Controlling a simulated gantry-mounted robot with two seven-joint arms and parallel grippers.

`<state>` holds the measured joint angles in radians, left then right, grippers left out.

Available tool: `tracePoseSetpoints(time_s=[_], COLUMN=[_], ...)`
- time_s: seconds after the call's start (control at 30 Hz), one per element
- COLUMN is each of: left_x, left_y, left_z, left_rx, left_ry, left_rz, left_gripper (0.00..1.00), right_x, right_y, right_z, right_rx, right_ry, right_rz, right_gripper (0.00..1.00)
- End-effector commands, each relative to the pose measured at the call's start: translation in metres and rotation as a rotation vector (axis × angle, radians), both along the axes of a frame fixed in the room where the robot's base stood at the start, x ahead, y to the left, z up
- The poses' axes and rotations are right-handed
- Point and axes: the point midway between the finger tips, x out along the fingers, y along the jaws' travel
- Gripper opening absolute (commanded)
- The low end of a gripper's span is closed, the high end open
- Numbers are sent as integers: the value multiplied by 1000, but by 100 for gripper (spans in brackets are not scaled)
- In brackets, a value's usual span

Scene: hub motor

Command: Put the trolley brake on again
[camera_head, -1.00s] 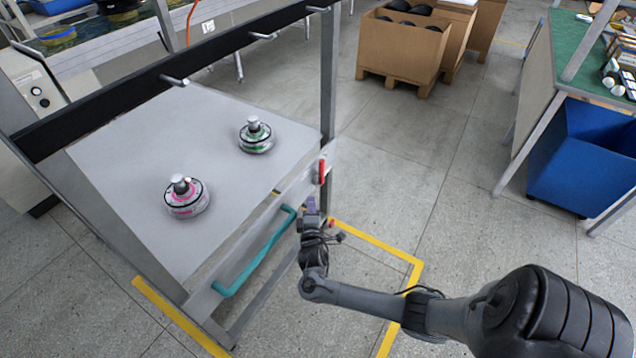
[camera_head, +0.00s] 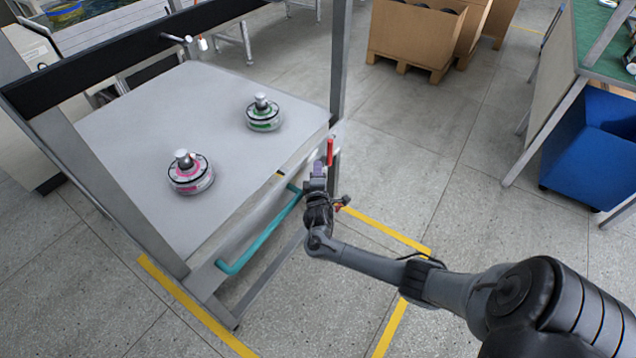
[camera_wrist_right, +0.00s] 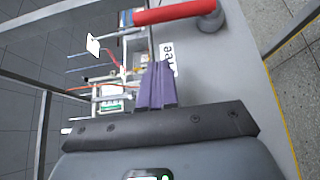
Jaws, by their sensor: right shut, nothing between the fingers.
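The trolley (camera_head: 130,118) is a grey-topped frame with a teal handle bar (camera_head: 262,232) along its near side. Its red brake lever (camera_head: 330,153) stands up at the near right corner, and in the right wrist view the red lever (camera_wrist_right: 178,13) lies across the top, its grey pivot at the right. A white label reading "free" (camera_wrist_right: 167,58) is beside the fingers. My right gripper (camera_head: 318,170) is shut and empty just below the lever; its purple fingers (camera_wrist_right: 157,82) point toward the lever, with contact not clear. My left gripper is not in view.
Two hub motors, one pink-marked (camera_head: 190,175) and one green-marked (camera_head: 264,116), stand on the trolley top. Yellow floor lines (camera_head: 395,232) border the trolley. Cardboard boxes (camera_head: 415,38) and a blue bin (camera_head: 590,150) stand beyond. The floor between is clear.

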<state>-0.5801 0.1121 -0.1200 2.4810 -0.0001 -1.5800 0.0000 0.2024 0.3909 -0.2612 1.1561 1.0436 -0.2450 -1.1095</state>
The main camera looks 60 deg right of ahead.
Motion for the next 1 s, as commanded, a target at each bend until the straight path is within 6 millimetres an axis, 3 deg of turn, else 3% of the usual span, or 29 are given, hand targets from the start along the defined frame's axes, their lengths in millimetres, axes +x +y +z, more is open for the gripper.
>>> tracePoseSetpoints(time_s=[0.03,0.2,0.43,1.0], left_x=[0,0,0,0], left_y=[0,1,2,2], left_z=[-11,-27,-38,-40], left_rx=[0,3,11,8], left_ry=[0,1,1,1], left_rz=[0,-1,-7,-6], left_gripper=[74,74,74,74], right_x=[6,22,14,13], right_y=[-9,-33,-59,-68], right_z=[-4,-4,-2,0], right_rx=[-2,-2,-1,2], right_ry=[-1,-1,1,0], right_rz=[-1,-1,0,2], right_gripper=[0,0,0,0])
